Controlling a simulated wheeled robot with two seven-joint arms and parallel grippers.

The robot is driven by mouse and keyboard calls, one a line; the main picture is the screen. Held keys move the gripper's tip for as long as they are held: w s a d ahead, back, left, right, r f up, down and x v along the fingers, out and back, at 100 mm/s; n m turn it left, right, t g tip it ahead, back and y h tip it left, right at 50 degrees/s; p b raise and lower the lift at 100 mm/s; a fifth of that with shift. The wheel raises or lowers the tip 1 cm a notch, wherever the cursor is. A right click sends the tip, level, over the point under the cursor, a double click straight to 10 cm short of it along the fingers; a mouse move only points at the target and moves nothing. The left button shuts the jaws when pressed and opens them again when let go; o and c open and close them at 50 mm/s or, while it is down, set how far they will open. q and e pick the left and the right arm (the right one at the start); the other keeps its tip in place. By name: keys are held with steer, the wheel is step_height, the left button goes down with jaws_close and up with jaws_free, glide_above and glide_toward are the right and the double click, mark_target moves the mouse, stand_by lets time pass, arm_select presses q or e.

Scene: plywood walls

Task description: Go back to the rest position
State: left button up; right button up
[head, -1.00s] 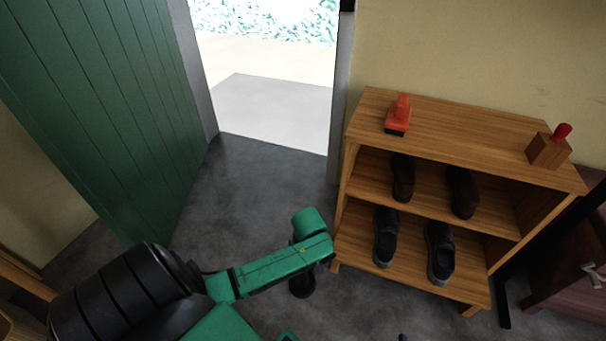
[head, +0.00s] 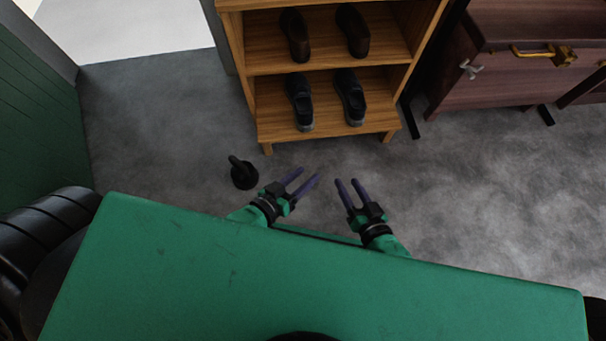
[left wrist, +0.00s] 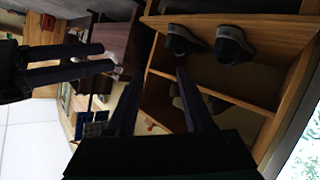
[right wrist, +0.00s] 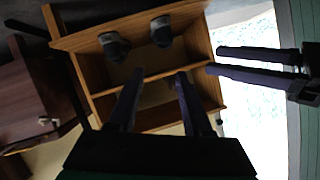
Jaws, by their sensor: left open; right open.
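My left gripper (head: 297,184) is open and empty, in front of the wooden shoe rack, low in the head view. My right gripper (head: 348,188) is open and empty just right of it, with a gap between the two. Both point toward the rack and touch nothing that I can see. In the left wrist view, the left gripper's fingers (left wrist: 160,95) are spread, with the other gripper's fingers at the left. In the right wrist view, the right gripper's fingers (right wrist: 157,88) are spread, with the other gripper's fingers at the right.
The shoe rack (head: 330,135) holds brown shoes (head: 296,36) above dark shoes (head: 349,97). A black object (head: 243,174) stands on the floor left of my grippers. A dark wood cabinet (head: 500,80) is at the right, a green door (head: 40,120) at the left. The floor at right is clear.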

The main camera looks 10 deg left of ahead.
stand_by(0.3)
